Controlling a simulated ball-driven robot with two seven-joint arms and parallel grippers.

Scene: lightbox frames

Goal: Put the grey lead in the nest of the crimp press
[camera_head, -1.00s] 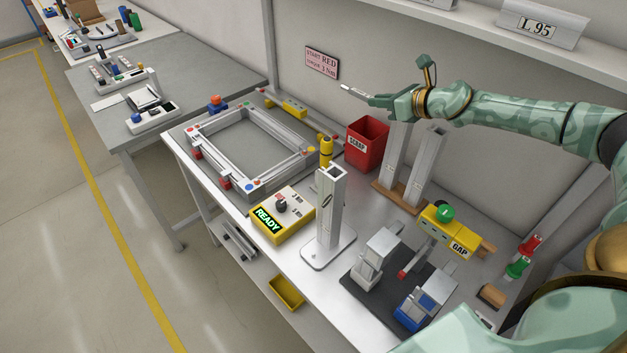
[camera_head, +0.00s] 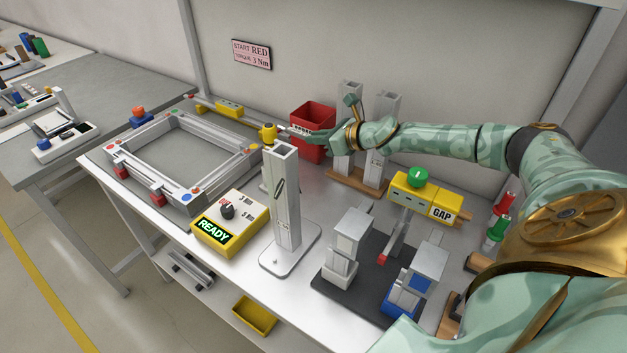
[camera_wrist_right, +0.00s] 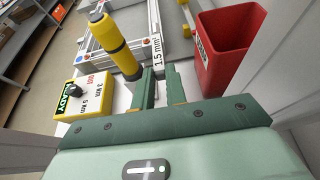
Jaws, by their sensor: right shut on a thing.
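My right gripper (camera_head: 318,136) is shut on a thin pale strip (camera_head: 295,130) that points left in the head view. In the right wrist view, the strip (camera_wrist_right: 157,48) sits between my fingertips (camera_wrist_right: 158,82) and bears the marking "1.5 mm". The gripper is above the bench, overlapping the red bin in the head view. I cannot clearly make out a grey lead or a crimp press. Grey and blue fixtures (camera_head: 350,232) stand on a dark mat at the front right. My left gripper is out of view.
A grey post (camera_head: 285,200) and a yellow-black tool (camera_wrist_right: 117,48) stand near the gripper. The red scrap bin (camera_head: 308,150) is behind. A yellow READY box (camera_head: 228,220), a rectangular frame (camera_head: 130,153) and a yellow GAP box (camera_head: 408,192) occupy the bench.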

